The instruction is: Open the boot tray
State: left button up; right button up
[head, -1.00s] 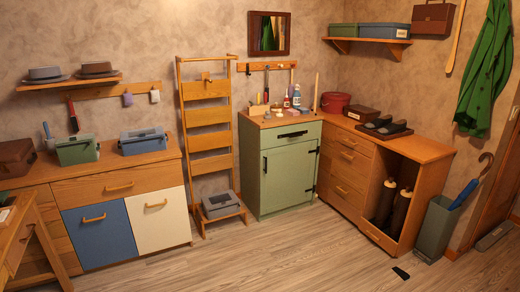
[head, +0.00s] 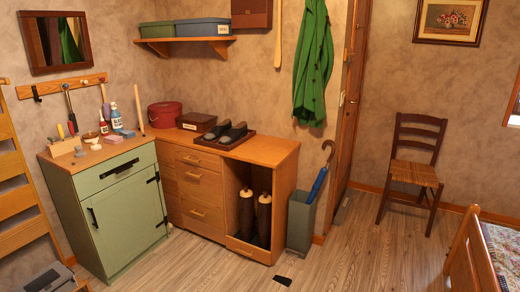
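The boot tray (head: 247,249) is a low wooden front with a small handle at the foot of the open compartment in the wooden cabinet (head: 285,160). It looks pushed in, level with the cabinet face. Two tall dark boots, a left one (head: 246,215) and a right one (head: 264,220), stand upright in the compartment above this front, with pale pieces sticking out of their tops. Their lower ends are partly hidden behind the front. Neither of my grippers is in view.
A green umbrella stand (head: 300,222) with a blue umbrella stands right of the cabinet. A small dark object (head: 282,281) lies on the floor before it. A green cabinet (head: 118,205) stands left. A chair (head: 413,170) and a bed (head: 480,250) are at right.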

aim_at(251, 250)
jog(key=i+l+z, duration=0.15)
jog(key=i+z, duration=0.25)
jog(key=i, duration=0.15)
jog(key=i+z, duration=0.45)
jog(key=i+l+u, duration=0.3)
jog(key=i, duration=0.15)
jog(key=i+l+u, duration=0.15)
jog(key=i+u, duration=0.2)
jog(key=i+l+u, duration=0.3)
jog(key=i+l, duration=0.15)
jog(key=i+l+u, duration=0.65)
jog(key=l, duration=0.4)
jog(key=i+l+u, duration=0.2)
jog(key=l+u, duration=0.15)
jog(key=l, duration=0.25)
